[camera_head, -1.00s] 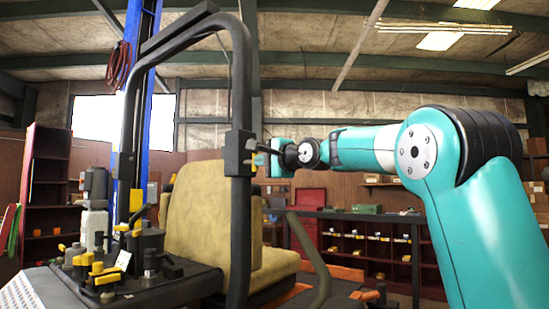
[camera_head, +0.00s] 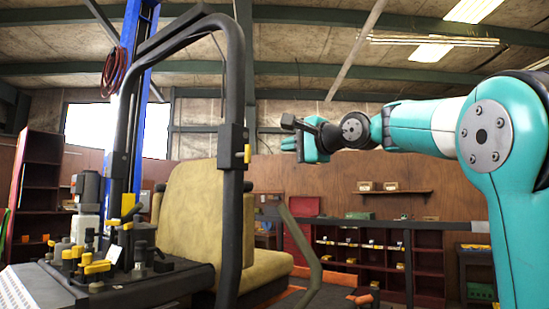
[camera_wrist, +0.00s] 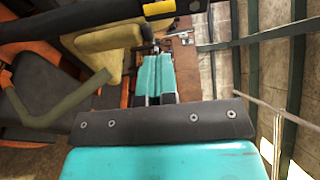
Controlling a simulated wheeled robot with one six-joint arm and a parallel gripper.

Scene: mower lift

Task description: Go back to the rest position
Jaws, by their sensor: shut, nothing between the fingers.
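My gripper (camera_head: 291,144) is at the end of my teal arm, in the middle of the head view, to the right of the mower's black roll bar (camera_head: 236,190). It is shut and empty, in free air and apart from the bar. In the wrist view my gripper's teal fingers (camera_wrist: 158,78) lie side by side. The mower's yellow seat (camera_head: 197,210) is below and left of my gripper. It also shows in the wrist view (camera_wrist: 106,42).
The mower's control levers (camera_head: 95,262) stand at the lower left. A blue lift post (camera_head: 146,60) rises behind the roll bar. A red shelf unit (camera_head: 350,260) and a wall shelf (camera_head: 395,192) are at the back. The air right of the roll bar is clear.

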